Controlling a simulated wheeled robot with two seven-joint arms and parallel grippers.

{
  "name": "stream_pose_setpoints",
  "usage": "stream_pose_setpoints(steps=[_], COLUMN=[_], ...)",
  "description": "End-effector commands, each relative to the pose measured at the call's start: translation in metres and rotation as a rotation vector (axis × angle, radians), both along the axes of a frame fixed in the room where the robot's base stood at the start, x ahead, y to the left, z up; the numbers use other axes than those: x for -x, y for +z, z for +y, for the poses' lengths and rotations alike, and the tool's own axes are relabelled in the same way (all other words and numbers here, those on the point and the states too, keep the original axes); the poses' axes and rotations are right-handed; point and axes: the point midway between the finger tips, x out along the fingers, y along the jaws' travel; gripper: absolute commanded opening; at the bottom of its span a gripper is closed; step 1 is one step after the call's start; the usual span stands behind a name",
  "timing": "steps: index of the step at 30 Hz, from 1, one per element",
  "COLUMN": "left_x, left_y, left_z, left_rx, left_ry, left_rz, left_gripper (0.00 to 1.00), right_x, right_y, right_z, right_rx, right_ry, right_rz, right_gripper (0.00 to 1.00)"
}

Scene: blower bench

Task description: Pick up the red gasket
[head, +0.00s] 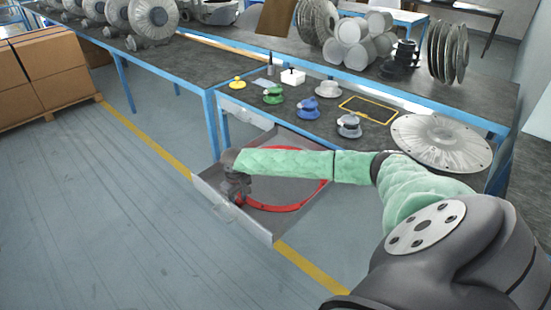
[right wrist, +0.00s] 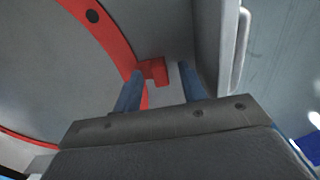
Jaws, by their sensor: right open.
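The red gasket (head: 275,208) is a large flat ring lying in an open grey drawer (head: 240,226) under the bench. My right arm hides part of it in the head view. In the right wrist view the gasket (right wrist: 108,38) curves along the left, with a small red tab (right wrist: 154,71) near the drawer wall. My right gripper (head: 237,196) points down at the drawer's near left corner. Its two fingers (right wrist: 160,72) are apart, and the tab shows between their tips. I cannot tell whether either finger touches it. My left gripper is not in view.
The drawer's side wall (right wrist: 207,45) and handle (right wrist: 241,50) are close to the right finger. On the bench above are green (head: 273,96), blue (head: 308,110) and grey (head: 349,126) parts and a large metal disc (head: 440,140). The floor at left is clear.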

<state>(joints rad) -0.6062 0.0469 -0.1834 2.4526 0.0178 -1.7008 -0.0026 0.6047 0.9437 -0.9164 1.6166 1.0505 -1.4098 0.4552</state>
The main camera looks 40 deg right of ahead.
Motion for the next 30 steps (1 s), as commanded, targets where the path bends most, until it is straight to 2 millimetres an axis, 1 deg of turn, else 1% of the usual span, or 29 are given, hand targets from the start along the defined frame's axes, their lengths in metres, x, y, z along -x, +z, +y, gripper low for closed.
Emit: stream_pose_setpoints(steps=[3, 8, 11, 12, 14, 15, 25, 28, 30], left_x=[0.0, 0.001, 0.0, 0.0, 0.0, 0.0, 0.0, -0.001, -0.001], left_y=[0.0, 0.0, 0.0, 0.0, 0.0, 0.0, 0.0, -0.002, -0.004], left_z=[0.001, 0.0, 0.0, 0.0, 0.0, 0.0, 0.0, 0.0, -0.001], left_rx=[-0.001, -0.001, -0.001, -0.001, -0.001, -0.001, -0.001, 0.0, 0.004], left_ry=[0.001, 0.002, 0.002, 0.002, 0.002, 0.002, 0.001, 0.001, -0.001], left_rz=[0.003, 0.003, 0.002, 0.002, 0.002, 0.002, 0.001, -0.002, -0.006], left_gripper=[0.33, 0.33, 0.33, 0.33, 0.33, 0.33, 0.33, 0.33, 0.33], right_x=[0.0, 0.0, 0.0, 0.0, 0.0, 0.0, 0.0, 0.0, 0.0], right_y=[-0.004, -0.004, -0.004, -0.004, -0.004, -0.004, -0.001, 0.006, 0.015], right_z=[0.0, 0.0, 0.0, 0.0, 0.0, 0.0, 0.0, 0.0, 0.0], right_rx=[0.0, 0.0, 0.0, 0.0, 0.0, 0.0, 0.0, 0.0, 0.0], right_ry=[0.0, 0.0, 0.0, 0.0, 0.0, 0.0, 0.0, 0.001, 0.001], right_rz=[-0.001, 0.0, 0.0, 0.0, 0.0, 0.0, -0.001, -0.001, -0.002], right_gripper=[0.41, 0.41, 0.24, 0.16, 0.04, 0.0, 0.0, 0.0, 0.0])
